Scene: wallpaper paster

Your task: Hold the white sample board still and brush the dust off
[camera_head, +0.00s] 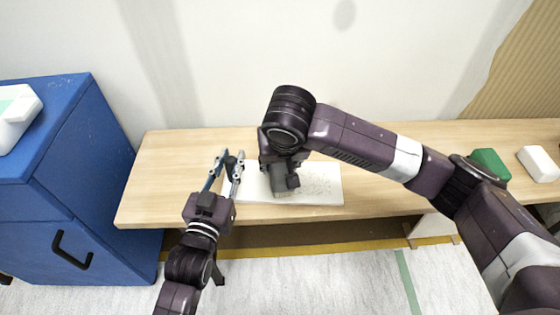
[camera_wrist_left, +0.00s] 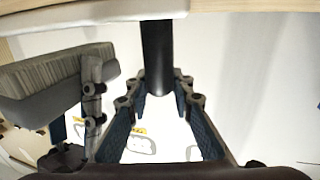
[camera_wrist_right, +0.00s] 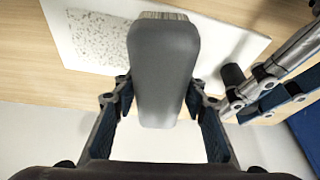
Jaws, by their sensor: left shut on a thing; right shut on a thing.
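The white sample board (camera_head: 330,172) lies flat on the wooden table near its front edge, with grey dust specks (camera_wrist_right: 97,40) spread over part of it. My left gripper (camera_head: 228,170) is shut on a black cylindrical handle (camera_wrist_left: 157,55) at the board's left end; this handle also shows in the right wrist view (camera_wrist_right: 232,75). My right gripper (camera_wrist_right: 160,100) is shut on a grey brush (camera_wrist_right: 163,65). The brush is over the board, its pale bristles (camera_wrist_right: 163,15) toward the surface; whether they touch it I cannot tell. In the head view my right arm partly hides the board.
The wooden table (camera_head: 165,180) has clear room left of the board and behind it. A green block (camera_head: 490,163) and a white block (camera_head: 538,163) sit at the right. A blue cabinet (camera_head: 60,190) stands left of the table. A wall is close behind.

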